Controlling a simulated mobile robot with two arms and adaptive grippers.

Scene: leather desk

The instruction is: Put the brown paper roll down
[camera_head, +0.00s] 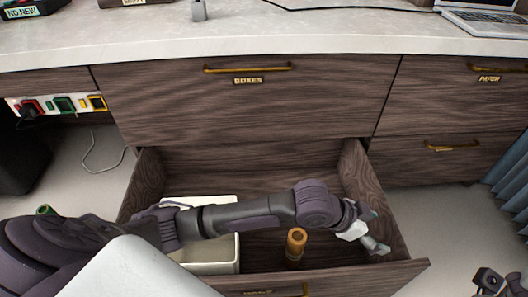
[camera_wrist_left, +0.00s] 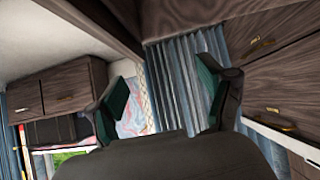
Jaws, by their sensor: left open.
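The brown paper roll (camera_head: 296,245) stands upright in the open lower drawer (camera_head: 372,185), right of a white bin. My left arm reaches across the drawer from the left. My left gripper (camera_head: 372,229) is open and empty near the drawer's right wall, to the right of the roll and apart from it. In the left wrist view its green-padded fingers (camera_wrist_left: 160,90) are spread with nothing between them; the roll is not visible there. Part of my right gripper (camera_head: 501,281) shows at the bottom right corner, cut off by the frame edge.
The white bin (camera_head: 226,258) sits in the left part of the drawer, partly behind my arm. The closed drawer labelled for boxes (camera_head: 250,105) is above. The desk top (camera_head: 330,30) holds a laptop (camera_head: 490,18). Blue curtains (camera_head: 510,175) hang at the right.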

